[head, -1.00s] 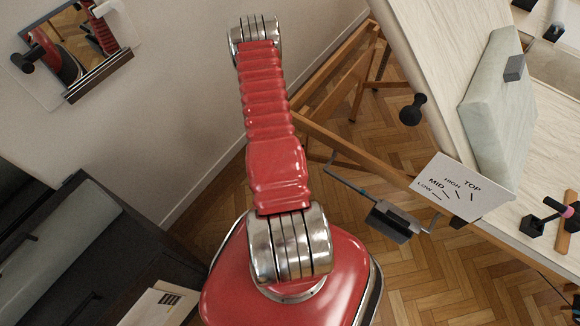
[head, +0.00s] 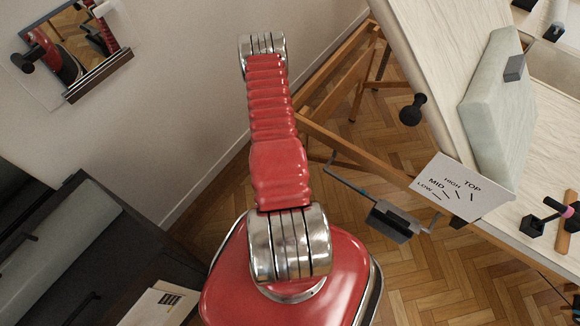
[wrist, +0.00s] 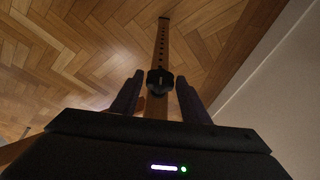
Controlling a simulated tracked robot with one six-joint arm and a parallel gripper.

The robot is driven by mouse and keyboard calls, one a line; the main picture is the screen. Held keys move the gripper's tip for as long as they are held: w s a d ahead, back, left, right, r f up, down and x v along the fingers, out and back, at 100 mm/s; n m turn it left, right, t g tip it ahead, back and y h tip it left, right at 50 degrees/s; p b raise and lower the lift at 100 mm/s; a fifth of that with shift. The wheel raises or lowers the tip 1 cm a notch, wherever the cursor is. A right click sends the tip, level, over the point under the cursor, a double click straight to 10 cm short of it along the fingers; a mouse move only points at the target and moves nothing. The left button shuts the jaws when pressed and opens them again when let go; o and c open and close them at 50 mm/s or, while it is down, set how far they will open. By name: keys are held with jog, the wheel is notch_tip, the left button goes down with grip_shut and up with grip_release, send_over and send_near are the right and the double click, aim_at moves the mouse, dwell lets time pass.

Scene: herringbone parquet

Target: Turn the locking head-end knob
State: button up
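In the wrist view a dark lobed knob (wrist: 158,82) sits on a wooden bar (wrist: 161,40) with a row of holes. My gripper (wrist: 160,75) is open, one dark finger on each side of the knob in the picture. No contact shows, and I cannot tell how far the knob is from the fingertips. In the head view a black round knob (head: 412,110) stands out from the side of the wooden-framed table (head: 340,145). I cannot tell if it is the same knob. My gripper is not visible in the head view.
A white card (head: 463,188) reading LOW, MID, HIGH, TOP is at the table's side, above a grey box on a bar (head: 393,220). A pale cushion (head: 497,110) lies on the table. A wall with a mirror (head: 75,45) and a dark cabinet (head: 90,240) are left.

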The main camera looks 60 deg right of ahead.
jog(key=c, duration=0.7)
jog(key=shift+d, duration=0.1)
jog(key=shift+c, duration=0.3)
